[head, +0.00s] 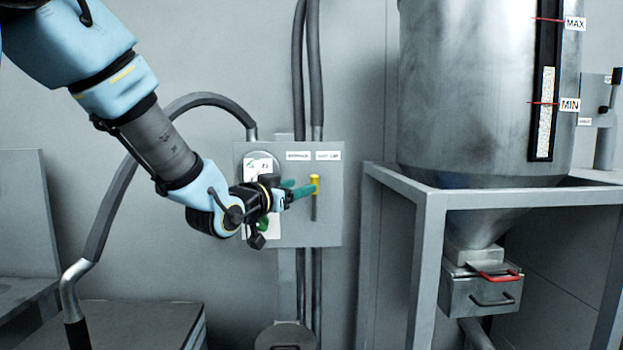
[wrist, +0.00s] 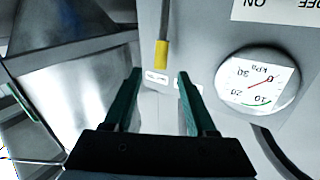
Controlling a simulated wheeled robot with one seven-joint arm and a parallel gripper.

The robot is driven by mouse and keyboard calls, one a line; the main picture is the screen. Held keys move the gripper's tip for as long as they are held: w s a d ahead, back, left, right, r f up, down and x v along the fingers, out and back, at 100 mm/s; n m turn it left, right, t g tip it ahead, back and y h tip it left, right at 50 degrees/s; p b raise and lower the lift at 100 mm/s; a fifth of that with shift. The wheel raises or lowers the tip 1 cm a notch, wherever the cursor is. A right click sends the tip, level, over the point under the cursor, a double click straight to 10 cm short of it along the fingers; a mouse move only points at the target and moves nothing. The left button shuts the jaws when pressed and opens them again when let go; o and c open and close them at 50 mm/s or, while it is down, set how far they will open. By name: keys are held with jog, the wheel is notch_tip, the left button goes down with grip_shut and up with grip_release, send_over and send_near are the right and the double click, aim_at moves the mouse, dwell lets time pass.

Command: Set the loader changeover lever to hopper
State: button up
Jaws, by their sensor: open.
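The changeover lever (head: 315,184) is on the grey wall panel (head: 328,230). It has a grey rod and a yellow end that points up, under the right of two small white labels (head: 328,155). The label text is too small to read surely. My gripper (head: 304,190) is at the panel, its green fingers pointing toward the lever. In the wrist view, which is upside down, the yellow end (wrist: 161,54) shows just past the tips of my gripper (wrist: 160,75), in line with the gap. The fingers are apart with nothing held; contact with the lever cannot be told.
A pressure gauge (wrist: 258,82) sits beside the lever, partly hidden by my gripper in the head view. A steel hopper (head: 480,90) in a grey frame (head: 430,215) stands to the right. A cabinet (head: 130,325) stands low left.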

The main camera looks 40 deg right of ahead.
aim_at(312, 182)
jog(key=p+x, duration=0.2)
jog(key=x, duration=0.4)
jog(key=shift+w+d, duration=0.2)
jog(key=shift+d, duration=0.1)
jog(key=shift+c, duration=0.3)
grip_shut()
dwell(0.8)
